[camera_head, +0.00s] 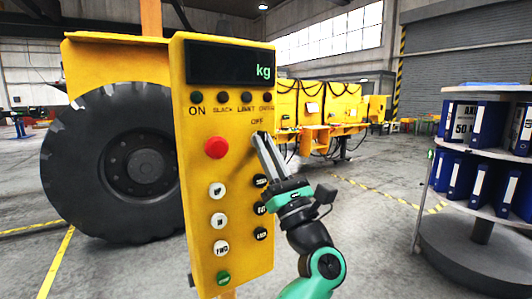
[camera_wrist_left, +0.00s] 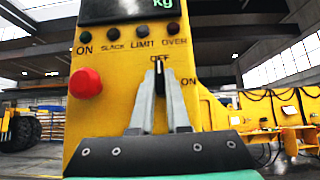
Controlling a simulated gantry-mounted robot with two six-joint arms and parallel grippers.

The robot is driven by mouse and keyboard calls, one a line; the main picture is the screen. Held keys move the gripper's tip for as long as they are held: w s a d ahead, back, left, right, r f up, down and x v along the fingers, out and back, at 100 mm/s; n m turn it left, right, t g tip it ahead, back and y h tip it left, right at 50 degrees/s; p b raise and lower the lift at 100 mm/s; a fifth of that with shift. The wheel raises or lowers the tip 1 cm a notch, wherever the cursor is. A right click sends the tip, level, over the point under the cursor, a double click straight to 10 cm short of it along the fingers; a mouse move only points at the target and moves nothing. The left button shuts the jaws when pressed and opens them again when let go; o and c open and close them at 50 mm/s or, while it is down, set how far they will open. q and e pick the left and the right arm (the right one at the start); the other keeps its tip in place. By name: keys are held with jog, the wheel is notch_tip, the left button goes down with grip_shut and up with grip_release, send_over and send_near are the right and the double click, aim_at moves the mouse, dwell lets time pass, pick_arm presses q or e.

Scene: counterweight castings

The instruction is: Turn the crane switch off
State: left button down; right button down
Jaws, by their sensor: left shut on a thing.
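The yellow control panel (camera_head: 222,190) stands upright, with a dark display reading "kg" at its top. The black crane switch (camera_wrist_left: 159,66) sits between "OFF" above it and "ON" to its right. In the left wrist view its handle is upright and its tip is by "OFF". My left gripper (camera_head: 262,137) reaches the panel's right side; in the left wrist view its two grey fingers (camera_wrist_left: 160,84) are closed on the switch, one on each side. The fingers hide most of the switch in the head view. My right gripper is in neither view.
A red button (camera_head: 216,147) is left of the switch. Several white, black and green buttons sit below. A large tyre (camera_head: 75,165) is behind the panel at left. A round shelf (camera_head: 478,207) with blue binders stands at right, with free floor between.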

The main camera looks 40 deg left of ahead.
pick_arm(q)
jog(key=shift+a, duration=0.1)
jog(key=c, duration=0.9)
grip_release()
jog(key=shift+s+f, duration=0.1)
jog(key=p+v, duration=0.2)
jog(key=v, duration=0.9)
jog(key=shift+d, duration=0.25)
jog(key=shift+f, duration=0.1)
